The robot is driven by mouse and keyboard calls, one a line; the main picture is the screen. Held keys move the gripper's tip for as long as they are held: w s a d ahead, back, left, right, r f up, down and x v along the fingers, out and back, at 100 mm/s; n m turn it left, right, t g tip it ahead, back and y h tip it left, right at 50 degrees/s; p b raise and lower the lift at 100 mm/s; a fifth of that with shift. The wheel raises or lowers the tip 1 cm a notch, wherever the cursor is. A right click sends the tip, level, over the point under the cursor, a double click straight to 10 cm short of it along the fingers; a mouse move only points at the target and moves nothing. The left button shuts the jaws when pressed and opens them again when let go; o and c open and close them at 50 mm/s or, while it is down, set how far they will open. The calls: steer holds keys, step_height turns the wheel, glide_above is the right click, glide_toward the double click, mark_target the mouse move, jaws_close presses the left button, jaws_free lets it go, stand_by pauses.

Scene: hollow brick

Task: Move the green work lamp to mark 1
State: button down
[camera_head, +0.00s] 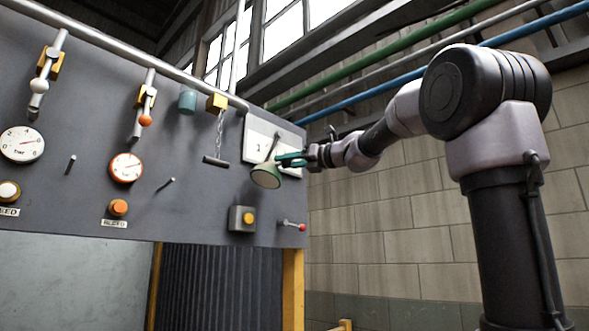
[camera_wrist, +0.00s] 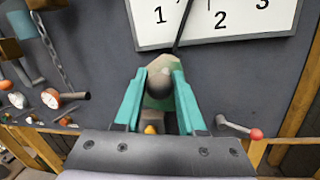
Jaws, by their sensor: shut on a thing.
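The green work lamp (camera_head: 266,178) has a pale round face and a dark stem. It is in front of the grey panel, just below the white board (camera_head: 257,136). My gripper (camera_head: 285,160) reaches it from the right, and its teal fingers are shut on it. In the wrist view the lamp (camera_wrist: 160,92) sits between the two fingers (camera_wrist: 159,72). Its stem runs up over the board (camera_wrist: 225,35), between the numbers 1 and 2. Mark 1 (camera_wrist: 158,15) is up and slightly left of the stem. I cannot tell whether the stem touches the board.
Gauges and valves fill the panel further left. A brick wall (camera_head: 400,220) stands behind my arm.

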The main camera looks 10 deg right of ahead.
steer(key=shift+s+a+r+m+t, duration=0.15)
steer(key=shift+s+a+r+m, duration=0.5)
steer(key=shift+a+m, duration=0.15)
steer(key=shift+s+a+r+m+t, duration=0.15)
steer(key=shift+s+a+r+m, duration=0.35)
steer(key=shift+a+r+m, duration=0.25)
steer(key=c, duration=0.5)
jaws_free()
steer(key=shift+f, duration=0.1)
steer(key=v, duration=1)
steer(key=shift+s+d+f, duration=0.1)
steer(key=shift+s+d, duration=0.15)
